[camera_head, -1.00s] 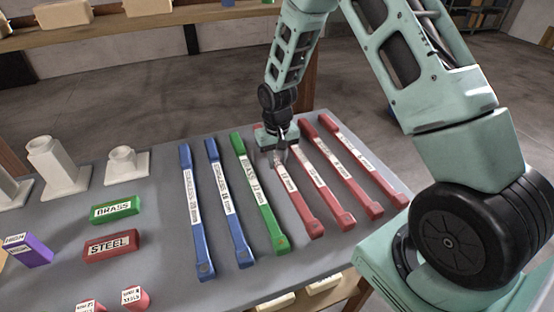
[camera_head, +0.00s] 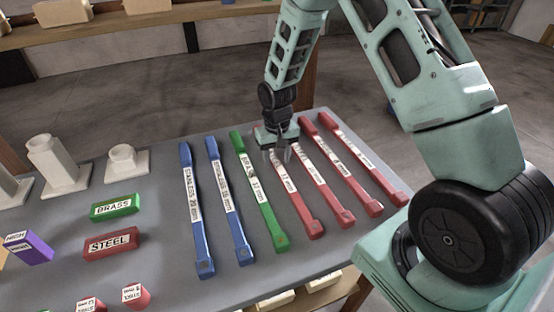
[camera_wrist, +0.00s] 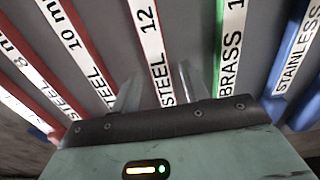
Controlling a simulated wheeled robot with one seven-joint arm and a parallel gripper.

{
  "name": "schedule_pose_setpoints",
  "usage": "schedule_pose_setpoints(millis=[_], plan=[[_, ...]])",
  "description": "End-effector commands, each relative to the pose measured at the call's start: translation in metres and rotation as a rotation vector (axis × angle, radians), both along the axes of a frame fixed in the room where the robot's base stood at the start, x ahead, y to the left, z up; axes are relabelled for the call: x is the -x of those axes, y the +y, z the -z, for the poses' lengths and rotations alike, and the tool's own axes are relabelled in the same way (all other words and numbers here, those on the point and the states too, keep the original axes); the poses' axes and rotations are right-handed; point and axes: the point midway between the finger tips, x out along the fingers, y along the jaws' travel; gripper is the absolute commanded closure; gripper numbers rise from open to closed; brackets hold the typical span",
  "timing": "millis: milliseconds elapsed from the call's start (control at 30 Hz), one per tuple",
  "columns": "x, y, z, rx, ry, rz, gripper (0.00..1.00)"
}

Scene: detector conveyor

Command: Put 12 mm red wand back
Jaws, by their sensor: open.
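The 12 mm red wand (camera_head: 295,202) lies flat on the grey table, leftmost of the red wands in the head view. It is labelled STEEL 12 and lies beside the green brass wand. In the wrist view the 12 mm red wand (camera_wrist: 149,40) runs up the middle. My gripper (camera_head: 277,154) is open over its far end, which is partly hidden. In the wrist view my gripper (camera_wrist: 160,88) has one finger on each side of the wand. I cannot tell whether the fingers touch it.
The green brass wand (camera_head: 261,195) lies close on the left and another red wand (camera_head: 323,183) on the right. Two blue wands (camera_head: 197,215) lie further left. Green BRASS (camera_head: 116,207) and red STEEL (camera_head: 110,245) blocks stand left of the wands.

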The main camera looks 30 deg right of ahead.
Motion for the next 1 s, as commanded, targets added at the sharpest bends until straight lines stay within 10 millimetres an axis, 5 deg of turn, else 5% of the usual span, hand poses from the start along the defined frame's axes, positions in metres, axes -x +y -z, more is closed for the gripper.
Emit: schedule_pose_setpoints(millis=[400,667,767,867,1000], plan=[[-0.001,0.0,-0.081,0.0,-0.006,0.001,0.55],[0.001,0.002,-0.11,-0.001,-0.002,-0.006,0.55],[0.011,0.026,-0.122,-0.013,-0.006,-0.058,0.55],[0.044,0.077,-0.141,-0.036,-0.013,-0.185,0.55],[0.127,0.155,-0.168,-0.066,-0.019,-0.44,0.55]])
